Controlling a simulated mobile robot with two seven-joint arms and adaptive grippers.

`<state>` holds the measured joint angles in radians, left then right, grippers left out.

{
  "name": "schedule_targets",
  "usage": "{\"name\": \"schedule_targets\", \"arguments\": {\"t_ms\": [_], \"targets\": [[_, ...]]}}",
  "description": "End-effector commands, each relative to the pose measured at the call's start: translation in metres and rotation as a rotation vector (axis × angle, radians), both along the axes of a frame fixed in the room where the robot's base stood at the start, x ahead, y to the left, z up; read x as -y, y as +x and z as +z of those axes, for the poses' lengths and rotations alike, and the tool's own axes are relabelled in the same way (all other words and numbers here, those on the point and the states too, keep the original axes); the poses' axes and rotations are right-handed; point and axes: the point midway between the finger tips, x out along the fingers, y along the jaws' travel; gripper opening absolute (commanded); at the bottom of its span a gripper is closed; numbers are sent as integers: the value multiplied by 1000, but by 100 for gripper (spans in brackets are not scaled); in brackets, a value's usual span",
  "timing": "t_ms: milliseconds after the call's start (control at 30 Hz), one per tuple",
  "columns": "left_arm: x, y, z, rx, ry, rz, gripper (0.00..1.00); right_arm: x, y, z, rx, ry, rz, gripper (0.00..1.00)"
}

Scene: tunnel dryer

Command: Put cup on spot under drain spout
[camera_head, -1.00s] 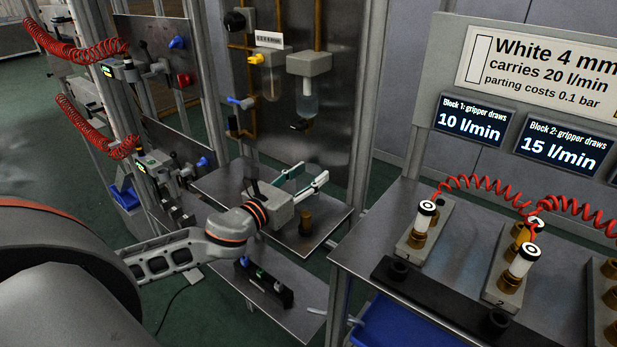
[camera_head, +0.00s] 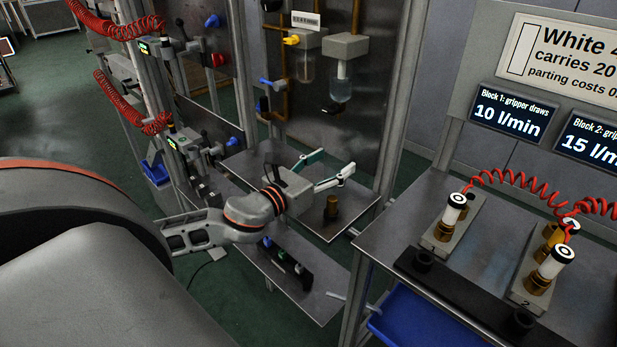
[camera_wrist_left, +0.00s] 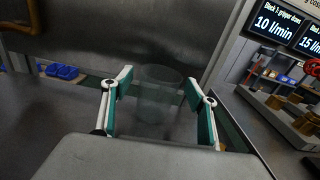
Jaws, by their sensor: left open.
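A clear, see-through cup (camera_wrist_left: 158,95) shows faintly in the left wrist view. It appears upright in front of my open left gripper (camera_wrist_left: 158,84), between the fingertips in the picture. I cannot tell its exact depth. In the head view, I cannot make out the cup. There, my left gripper (camera_head: 332,166) is open, with its teal-padded fingers over the metal shelf (camera_head: 300,222). A clear bowl with a black drain spout (camera_head: 338,108) hangs on the back panel above the gripper. A second bowl (camera_head: 303,68) with a yellow knob hangs left of it. My right gripper is not visible.
A lower shelf (camera_head: 325,305) carries a small dark device. A metal upright (camera_head: 393,120) stands right of the panel. The right table (camera_head: 400,240) holds blocks with red coiled hoses.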

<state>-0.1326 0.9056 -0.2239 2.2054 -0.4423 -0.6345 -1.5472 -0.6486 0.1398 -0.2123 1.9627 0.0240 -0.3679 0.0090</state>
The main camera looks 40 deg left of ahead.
Motion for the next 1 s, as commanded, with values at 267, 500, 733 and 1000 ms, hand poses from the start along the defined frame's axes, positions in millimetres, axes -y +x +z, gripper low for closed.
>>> {"name": "schedule_targets", "arguments": {"t_ms": [267,500,733,1000], "targets": [[-3,-39,-2,-4,0,-1,59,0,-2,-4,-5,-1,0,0],[-5,-67,-1,-3,0,0,59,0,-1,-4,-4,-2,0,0],[-7,-89,-1,-2,-2,0,59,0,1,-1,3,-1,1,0],[-8,-98,1,0,1,0,59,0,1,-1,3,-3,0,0]]}}
